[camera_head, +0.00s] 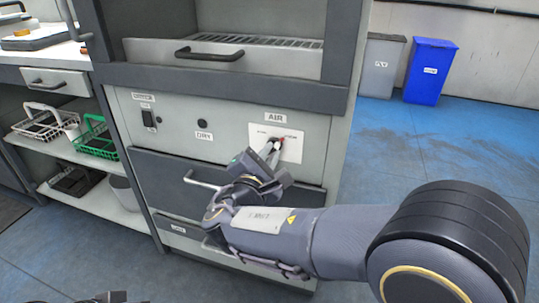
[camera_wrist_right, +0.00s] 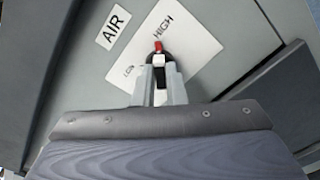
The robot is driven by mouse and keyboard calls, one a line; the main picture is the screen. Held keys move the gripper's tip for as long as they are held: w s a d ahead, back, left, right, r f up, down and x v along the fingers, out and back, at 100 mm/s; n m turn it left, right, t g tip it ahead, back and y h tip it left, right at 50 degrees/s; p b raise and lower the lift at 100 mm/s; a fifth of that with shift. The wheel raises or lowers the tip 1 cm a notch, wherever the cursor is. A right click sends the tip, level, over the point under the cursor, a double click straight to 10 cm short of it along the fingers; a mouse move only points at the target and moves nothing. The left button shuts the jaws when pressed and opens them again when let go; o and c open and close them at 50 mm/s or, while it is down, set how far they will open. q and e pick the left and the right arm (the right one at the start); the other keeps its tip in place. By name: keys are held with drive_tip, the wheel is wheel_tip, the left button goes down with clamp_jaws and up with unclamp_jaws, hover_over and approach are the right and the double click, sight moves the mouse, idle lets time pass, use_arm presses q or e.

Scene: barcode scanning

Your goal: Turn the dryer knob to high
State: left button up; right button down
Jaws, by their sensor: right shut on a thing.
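The dryer knob (camera_wrist_right: 158,57) is small and dark with a red pointer mark, on a white plate (camera_wrist_right: 188,45) under an AIR label. In the right wrist view the red mark points up, towards the HIGH print; LOW is printed at the plate's lower left. In the head view the knob (camera_head: 281,142) is partly hidden by my fingers. My right gripper (camera_head: 272,150) is shut on the knob; its two fingers also show in the right wrist view (camera_wrist_right: 160,82). Only a dark sliver, perhaps of my left gripper, shows at the head view's bottom left edge.
The dryer panel also has a black switch (camera_head: 149,119) and a round black button (camera_head: 202,123) above a DRY label. A drawer handle (camera_head: 200,181) sits below. A blue bin (camera_head: 429,71) and grey bin (camera_head: 380,66) stand behind; right floor is clear.

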drive_tip(key=c, duration=1.5)
unclamp_jaws()
drive_tip(key=shift+s, duration=0.15)
drive_tip(key=p+v, duration=0.2)
drive_tip(key=v, duration=0.5)
drive_tip(key=shift+s+a, duration=0.15)
drive_tip(key=shift+s, duration=0.15)
